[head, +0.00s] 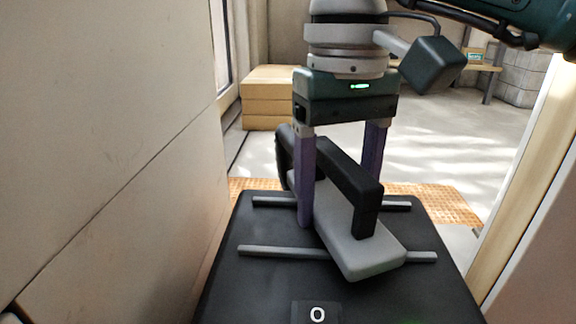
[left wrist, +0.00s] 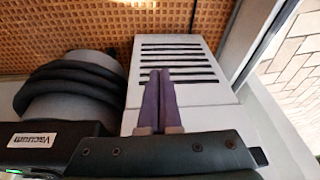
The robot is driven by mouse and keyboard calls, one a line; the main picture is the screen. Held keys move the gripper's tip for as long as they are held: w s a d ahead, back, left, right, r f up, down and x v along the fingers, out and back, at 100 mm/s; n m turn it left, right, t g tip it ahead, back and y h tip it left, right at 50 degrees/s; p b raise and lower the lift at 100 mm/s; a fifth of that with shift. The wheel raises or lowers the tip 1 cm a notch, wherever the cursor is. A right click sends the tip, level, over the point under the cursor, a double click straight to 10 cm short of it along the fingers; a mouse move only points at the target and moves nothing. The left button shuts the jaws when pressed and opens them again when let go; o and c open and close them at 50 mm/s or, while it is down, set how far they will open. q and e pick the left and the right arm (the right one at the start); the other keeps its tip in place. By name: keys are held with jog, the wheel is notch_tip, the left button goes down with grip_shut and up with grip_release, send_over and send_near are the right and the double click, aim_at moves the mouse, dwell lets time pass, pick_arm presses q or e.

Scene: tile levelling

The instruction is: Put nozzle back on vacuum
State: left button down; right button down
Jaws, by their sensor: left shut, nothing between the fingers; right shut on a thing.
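A grey flat piece with a black arched handle, seemingly the nozzle (head: 365,253), is over a black surface with two grey bars in the head view. My right gripper (head: 340,180) comes down from above, shut on the nozzle with its purple fingers on either side. Whether the nozzle touches the bars is unclear. My left gripper (left wrist: 160,73) is shut and empty, overlapping a light grey slotted casing (left wrist: 205,70).
A beige wall (head: 110,140) rises close on the left, and a pale upright panel (head: 520,170) stands at the right. An orange perforated mat (head: 432,204) lies beyond the black surface. Yellowish stacked blocks (head: 268,98) stand farther back, with open floor to their right.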

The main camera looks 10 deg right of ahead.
aim_at(341, 156)
jog(key=shift+f, duration=0.15)
jog(key=shift+f, duration=0.15)
dwell(0.4)
grip_release()
notch_tip(341, 156, up, 7)
jog(key=p, duration=0.4)
jog(key=shift+w+f, duration=0.1)
jog(key=shift+f, duration=0.1)
jog(key=shift+r+p, duration=0.45)
jog(key=shift+r, duration=0.05)
